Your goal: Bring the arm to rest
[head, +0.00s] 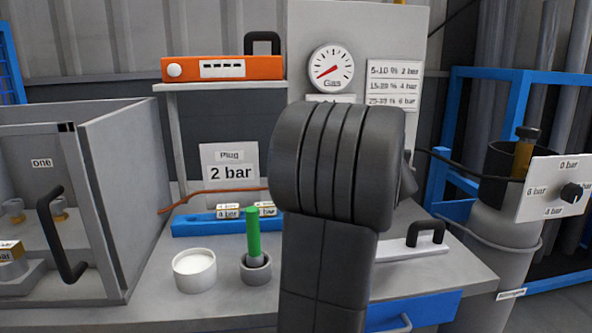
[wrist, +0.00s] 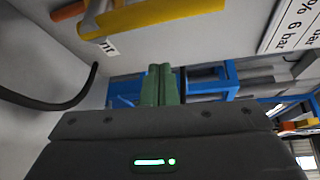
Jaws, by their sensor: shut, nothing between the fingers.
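My gripper (wrist: 160,72) shows in the wrist view. Its two green fingers are side by side and touching, shut with nothing between them. It points toward blue framework and the back wall, clear of any surface. In the head view my dark arm stands upright in the middle and hides part of the bench and the back panel. My gripper cannot be made out there.
A grey bench (head: 455,270) carries a white cup (head: 194,269), a green-handled tool in a grey cup (head: 254,271) and a blue rack (head: 195,226). A gauge panel (head: 300,30) is behind; a cylinder with a dial (head: 572,193) stands right.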

